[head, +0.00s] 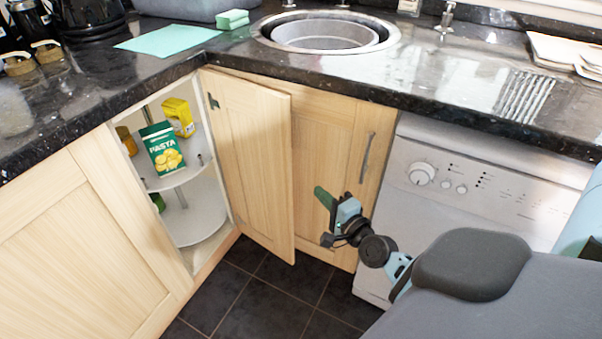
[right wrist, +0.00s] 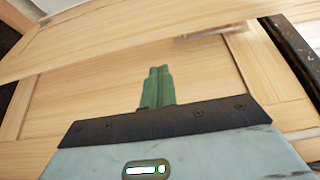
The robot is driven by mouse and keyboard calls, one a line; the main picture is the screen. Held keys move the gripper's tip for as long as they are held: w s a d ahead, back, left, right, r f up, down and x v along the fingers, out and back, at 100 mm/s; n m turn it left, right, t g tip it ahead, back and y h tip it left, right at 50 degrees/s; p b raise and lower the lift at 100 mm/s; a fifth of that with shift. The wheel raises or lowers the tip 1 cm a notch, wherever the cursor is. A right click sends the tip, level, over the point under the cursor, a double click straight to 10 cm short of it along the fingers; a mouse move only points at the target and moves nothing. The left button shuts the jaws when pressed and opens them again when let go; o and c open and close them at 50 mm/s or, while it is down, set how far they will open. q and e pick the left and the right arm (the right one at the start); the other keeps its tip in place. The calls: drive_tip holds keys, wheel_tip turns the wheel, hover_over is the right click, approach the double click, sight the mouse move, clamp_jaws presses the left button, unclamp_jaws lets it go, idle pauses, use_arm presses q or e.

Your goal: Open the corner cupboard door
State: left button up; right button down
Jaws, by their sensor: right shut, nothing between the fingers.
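The corner cupboard door (head: 248,160) is a pale wood panel standing open at the inside corner, swung out from the cupboard opening. A dark hinge shows at its upper left edge. Inside the cupboard, a white two-tier carousel (head: 200,228) holds a green pasta box (head: 162,148) and a yellow packet (head: 179,117). My right gripper (head: 322,196) is shut and empty, just right of the door's free edge and before the neighbouring wood panel. Its green fingers lie together in the right wrist view (right wrist: 156,86), against pale wood. I cannot tell whether they touch it. My left gripper is out of view.
The neighbouring panel (head: 338,125) has a metal handle (head: 366,158). A white appliance (head: 455,170) stands right of it. The dark granite worktop (head: 440,75) overhangs both runs, with a round sink (head: 325,33) above the panel. Dark floor tiles (head: 255,300) are clear below.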

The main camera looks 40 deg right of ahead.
drive_tip(key=shift+w, duration=0.1)
